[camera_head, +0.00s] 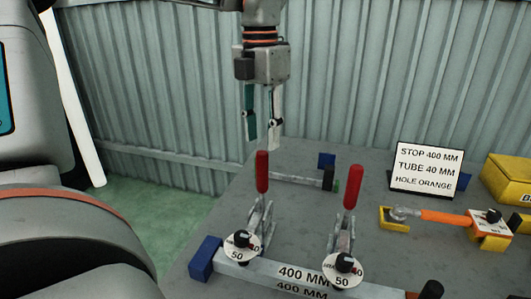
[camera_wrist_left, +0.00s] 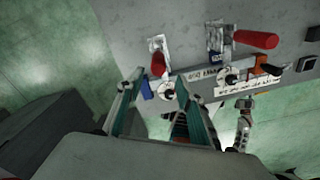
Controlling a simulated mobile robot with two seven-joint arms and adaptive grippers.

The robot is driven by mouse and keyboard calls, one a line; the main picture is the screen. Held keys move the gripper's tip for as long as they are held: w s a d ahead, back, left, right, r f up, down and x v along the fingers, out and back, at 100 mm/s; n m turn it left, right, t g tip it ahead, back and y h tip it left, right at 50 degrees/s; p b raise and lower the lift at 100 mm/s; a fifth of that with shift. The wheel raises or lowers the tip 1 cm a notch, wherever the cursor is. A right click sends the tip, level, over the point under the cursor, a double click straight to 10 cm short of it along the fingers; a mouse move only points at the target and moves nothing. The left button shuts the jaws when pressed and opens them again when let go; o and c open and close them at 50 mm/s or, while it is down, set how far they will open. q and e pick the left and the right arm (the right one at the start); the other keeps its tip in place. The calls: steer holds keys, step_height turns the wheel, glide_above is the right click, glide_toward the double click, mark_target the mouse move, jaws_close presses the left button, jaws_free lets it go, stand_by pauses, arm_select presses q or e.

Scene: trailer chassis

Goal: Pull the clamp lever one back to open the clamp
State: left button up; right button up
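Two toggle clamps with red handles stand on the grey table. The left clamp's red lever (camera_head: 262,172) is upright; it also shows in the left wrist view (camera_wrist_left: 158,64). The right clamp's red lever (camera_head: 353,187) is also upright, and shows in the wrist view (camera_wrist_left: 256,39). No label tells which is lever one. Each clamp has a black-tipped pad over a white disc marked 50, at the 400 MM bar (camera_head: 270,272). My left gripper (camera_head: 262,140) points down, open and empty, just above and behind the left lever, apart from it.
A sign (camera_head: 427,170) reading STOP 400 MM, TUBE 40 MM, HOLE ORANGE stands at the back. An orange-handled tool (camera_head: 445,216) and a yellow box (camera_head: 510,178) are at right. A blue block (camera_head: 205,258) is at the bar's left end. A corrugated wall stands behind.

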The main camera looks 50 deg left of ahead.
mark_target(262, 153)
arm_select(q)
steer(key=shift+w+a+r, duration=0.1)
steer(key=shift+w+a, duration=0.05)
steer(key=shift+f, duration=0.2)
step_height(262, 153, down, 7)
steer(key=shift+f+b, duration=0.15)
steer(key=shift+b, duration=0.3)
jaws_close()
